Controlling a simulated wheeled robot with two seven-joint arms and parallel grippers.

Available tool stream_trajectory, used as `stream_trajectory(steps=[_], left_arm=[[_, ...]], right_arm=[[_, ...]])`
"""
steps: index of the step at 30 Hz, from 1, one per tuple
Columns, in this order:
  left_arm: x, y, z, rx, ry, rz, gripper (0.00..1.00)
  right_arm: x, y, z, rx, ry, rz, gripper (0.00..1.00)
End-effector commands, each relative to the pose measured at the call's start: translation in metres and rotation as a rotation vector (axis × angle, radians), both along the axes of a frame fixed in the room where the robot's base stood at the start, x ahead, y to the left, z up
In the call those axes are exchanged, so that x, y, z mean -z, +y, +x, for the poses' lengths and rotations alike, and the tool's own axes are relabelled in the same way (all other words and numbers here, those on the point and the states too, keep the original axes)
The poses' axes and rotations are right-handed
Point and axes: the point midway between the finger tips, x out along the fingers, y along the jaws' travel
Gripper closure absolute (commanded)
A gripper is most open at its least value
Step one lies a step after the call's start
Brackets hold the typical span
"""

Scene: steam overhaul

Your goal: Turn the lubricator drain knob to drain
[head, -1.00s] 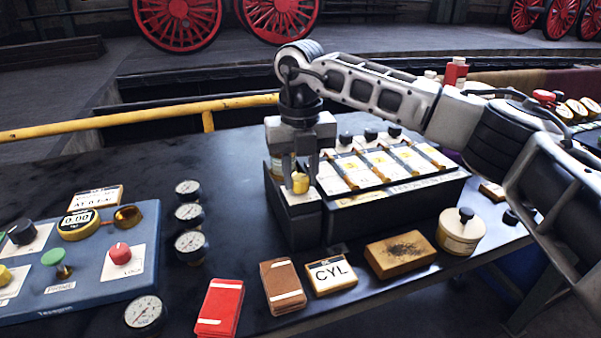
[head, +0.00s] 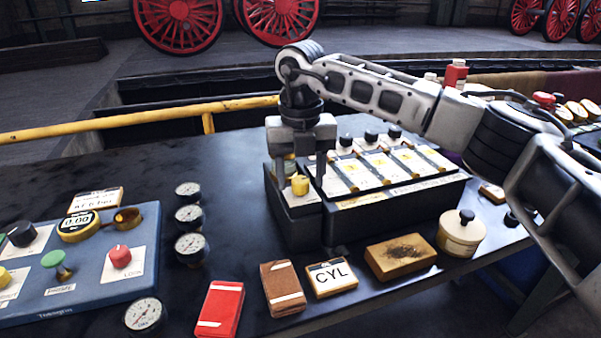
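The lubricator (head: 400,200) is a black box with several white-faced sight panels and black knobs along its top, at the middle right of the head view. My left gripper is not in view.
A blue panel (head: 85,290) with knobs is at left, beside several gauges (head: 189,247). A red packet (head: 219,308), brown packet (head: 282,287), CYL block (head: 331,277), tan block (head: 401,256) and round tin (head: 462,232) lie in front. A yellow rail (head: 130,122) runs behind.

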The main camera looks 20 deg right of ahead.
Motion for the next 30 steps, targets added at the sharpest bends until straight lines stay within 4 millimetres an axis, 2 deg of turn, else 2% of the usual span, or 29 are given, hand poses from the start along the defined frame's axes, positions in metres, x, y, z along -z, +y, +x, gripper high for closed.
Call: stream_trajectory(steps=[5, 8, 21, 25, 30], left_arm=[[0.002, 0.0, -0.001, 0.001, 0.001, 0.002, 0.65], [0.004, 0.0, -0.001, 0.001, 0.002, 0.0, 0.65], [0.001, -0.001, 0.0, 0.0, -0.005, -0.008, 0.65], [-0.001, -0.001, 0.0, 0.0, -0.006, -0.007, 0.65], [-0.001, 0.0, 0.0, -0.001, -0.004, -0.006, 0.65]], right_arm=[[-0.009, 0.001, 0.0, -0.001, 0.0, 0.001, 0.48], [-0.025, 0.001, 0.0, -0.001, -0.002, 0.002, 0.48], [-0.128, 0.001, 0.0, 0.001, -0.002, 0.001, 0.48], [-0.147, 0.0, 0.0, 0.001, -0.002, 0.0, 0.48], [-0.158, 0.0, 0.0, 0.0, -0.001, 0.001, 0.48]])
